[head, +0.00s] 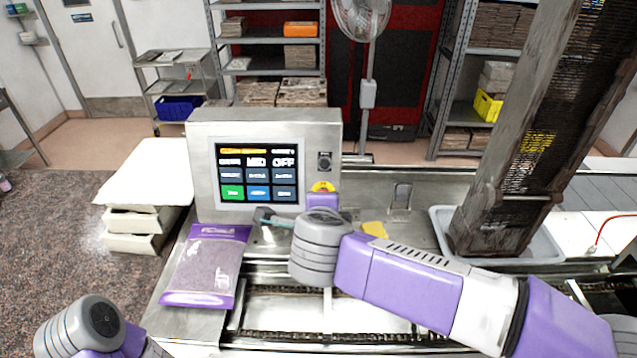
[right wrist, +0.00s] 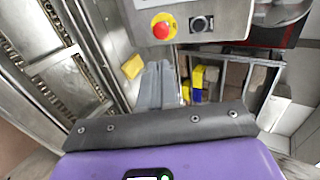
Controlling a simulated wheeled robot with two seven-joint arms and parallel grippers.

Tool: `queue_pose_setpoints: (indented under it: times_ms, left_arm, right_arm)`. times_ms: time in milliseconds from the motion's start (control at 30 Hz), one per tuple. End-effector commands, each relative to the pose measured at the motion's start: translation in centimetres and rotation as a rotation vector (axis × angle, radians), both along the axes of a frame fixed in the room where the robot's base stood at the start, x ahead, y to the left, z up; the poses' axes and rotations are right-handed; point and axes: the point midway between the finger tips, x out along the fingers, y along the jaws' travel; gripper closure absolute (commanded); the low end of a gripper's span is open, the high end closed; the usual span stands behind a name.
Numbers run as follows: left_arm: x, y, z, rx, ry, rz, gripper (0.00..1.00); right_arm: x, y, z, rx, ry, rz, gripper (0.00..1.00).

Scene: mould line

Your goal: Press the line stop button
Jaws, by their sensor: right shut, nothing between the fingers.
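The stop button is a red mushroom head on a yellow base (right wrist: 162,27), at the top of the right wrist view on the grey control box (right wrist: 185,8). In the head view its yellow base (head: 322,187) shows at the lower right of the control box (head: 265,122), partly hidden by my right wrist. My right gripper (right wrist: 159,66) is shut and empty, its fingertips below the button in the right wrist view, with a visible gap between.
A lit touchscreen (head: 256,172) and a black switch (head: 324,161) sit on the box. A purple bag (head: 207,266) lies before it, left of my right arm. A yellow piece (head: 375,229) lies near my right wrist. A tall dark guard (head: 535,130) stands at right.

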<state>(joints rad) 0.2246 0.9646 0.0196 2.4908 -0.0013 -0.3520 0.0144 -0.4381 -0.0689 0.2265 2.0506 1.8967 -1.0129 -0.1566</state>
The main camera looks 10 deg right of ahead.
Motion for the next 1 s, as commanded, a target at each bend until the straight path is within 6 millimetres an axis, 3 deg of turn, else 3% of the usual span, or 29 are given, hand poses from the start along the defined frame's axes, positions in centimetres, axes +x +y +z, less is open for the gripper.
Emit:
queue_pose_setpoints:
  times_ms: [367, 800, 1000]
  left_arm:
    - [0.0, 0.0, -0.1, 0.000, 0.000, 0.000, 0.57]
    - [0.0, 0.0, -1.0, 0.000, 0.000, 0.000, 0.57]
    - [0.0, 0.0, -0.8, 0.000, 0.000, 0.000, 0.57]
  right_arm:
    - [0.8, -0.2, -0.6, -0.003, 0.002, 0.001, 1.00]
    - [7.6, -2.2, -5.6, -0.003, 0.004, 0.000, 1.00]
    - [10.4, -3.0, -6.6, -0.003, 0.002, 0.001, 1.00]
